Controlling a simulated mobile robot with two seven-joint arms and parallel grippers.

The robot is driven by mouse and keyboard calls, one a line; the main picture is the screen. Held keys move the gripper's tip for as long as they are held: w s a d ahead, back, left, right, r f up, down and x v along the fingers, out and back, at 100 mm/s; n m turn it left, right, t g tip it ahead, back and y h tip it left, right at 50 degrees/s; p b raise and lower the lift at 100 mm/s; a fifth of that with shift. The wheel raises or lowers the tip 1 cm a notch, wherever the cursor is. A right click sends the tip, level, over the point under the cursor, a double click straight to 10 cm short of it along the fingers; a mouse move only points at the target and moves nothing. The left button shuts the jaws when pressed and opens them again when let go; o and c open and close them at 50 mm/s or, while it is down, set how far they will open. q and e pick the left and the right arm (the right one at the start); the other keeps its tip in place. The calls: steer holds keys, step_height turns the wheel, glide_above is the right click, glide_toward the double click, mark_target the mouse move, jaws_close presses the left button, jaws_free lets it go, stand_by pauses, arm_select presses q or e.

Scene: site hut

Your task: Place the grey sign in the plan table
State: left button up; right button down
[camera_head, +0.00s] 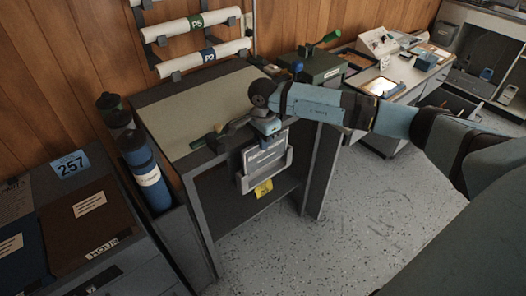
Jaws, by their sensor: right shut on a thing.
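The plan table (172,118) stands in the middle of the view, with a dark frame, a grey-green top and an open front with a lower shelf. My right gripper (266,132) is just in front of the table's front edge, pointing down. It is shut on the top of the grey sign (265,154), which hangs upright with pale writing facing me. A pale grey pocket-like piece (243,183) surrounds the sign's sides and bottom, with a yellow tag below. I cannot tell whether the sign sits inside it or in front of it. My left gripper is not in view.
A dark bar with a green end (213,138) lies at the table's front edge. Blue and black cylinders (147,175) stand close on the left, beside a cabinet with folders (88,222). Rolled plans (195,25) hang on the wall. Speckled floor (330,235) is clear in front.

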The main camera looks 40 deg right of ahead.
mark_target(263, 167)
step_height(263, 167, down, 4)
steer(key=shift+f, duration=0.25)
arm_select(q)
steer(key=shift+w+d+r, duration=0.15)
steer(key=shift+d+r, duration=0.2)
arm_select(e)
steer(key=shift+f, duration=0.2)
steer(key=c, duration=1.2)
jaws_free()
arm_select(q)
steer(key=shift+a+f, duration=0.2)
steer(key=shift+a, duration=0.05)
arm_select(e)
steer(key=shift+r, duration=0.1)
